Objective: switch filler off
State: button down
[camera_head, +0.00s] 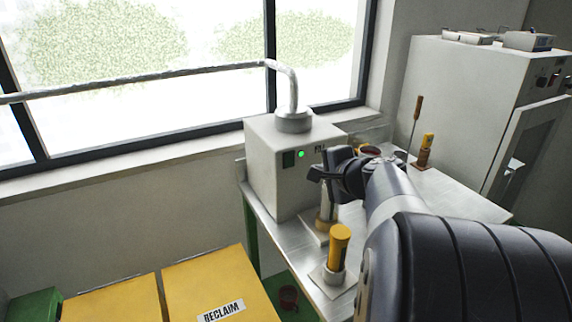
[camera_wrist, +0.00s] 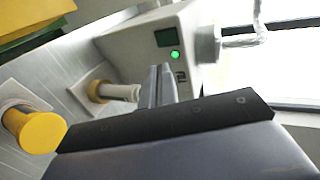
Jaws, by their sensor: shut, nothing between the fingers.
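The filler is a pale box-shaped machine (camera_head: 278,165) on the metal bench, with a dark display and a lit green light (camera_head: 301,154) on its front. In the wrist view the filler (camera_wrist: 135,42) fills the upper middle, and its green light (camera_wrist: 175,55) glows beside the dark display. A dark mark or label sits right of the light, partly hidden by my gripper in the head view. My gripper (camera_wrist: 158,78) is shut and empty, its fingertips pointing at the filler's front face. I cannot tell whether the tips touch it. It also shows in the head view (camera_head: 318,174).
A yellow-topped cylinder (camera_head: 339,246) stands on a plate at the bench's front; another fixture (camera_head: 326,216) stands under the filler's front. A pipe (camera_head: 291,85) rises from the filler. Yellow bins, one marked RECLAIM (camera_head: 215,285), stand lower left. A grey cabinet (camera_head: 455,110) stands right.

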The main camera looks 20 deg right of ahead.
aim_at(288, 164)
jog(key=shift+w, duration=0.1)
jog(key=p+x, duration=0.1)
jog(key=x, duration=1.2)
jog(key=shift+w+f, duration=0.2)
jog(key=shift+w, duration=0.15)
jog(key=shift+f, duration=0.1)
jog(key=shift+w+f+b, duration=0.1)
jog(key=shift+f+b, duration=0.2)
jog(key=shift+b, duration=0.8)
jog(key=shift+f+t+b, duration=0.1)
jog(key=shift+t+b, duration=0.3)
jog(key=shift+b, duration=0.7)
jog(key=shift+r+p, duration=0.35)
jog(key=shift+r, duration=0.1)
